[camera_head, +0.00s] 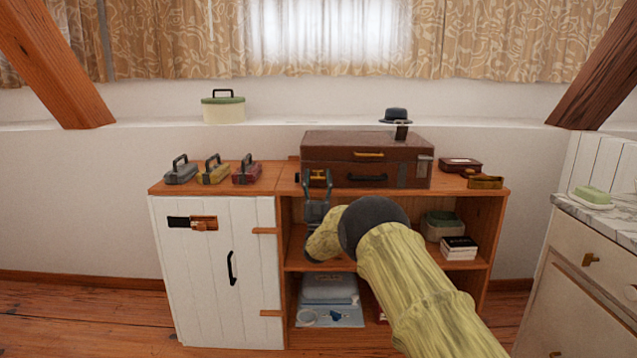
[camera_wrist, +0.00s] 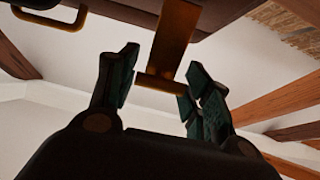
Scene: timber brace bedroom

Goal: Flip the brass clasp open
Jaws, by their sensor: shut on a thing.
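The brass clasp (camera_head: 318,175) is on the front of a brown suitcase (camera_head: 345,151), near its left end. In the wrist view the clasp (camera_wrist: 174,40) is a flat brass strip hanging from the suitcase edge, with a crossbar at its end. My gripper (camera_head: 317,179) reaches up to it from the front. The fingers partly cover the clasp in the head view. The suitcase lid lies flat and closed.
The suitcase stands on a wooden cabinet (camera_head: 276,178). Three small handled boxes (camera_head: 213,171) stand to its left, a brown box (camera_head: 460,165) to its right. A dark hat (camera_head: 396,116) is above its right end. A marble-topped dresser (camera_head: 605,210) stands at right.

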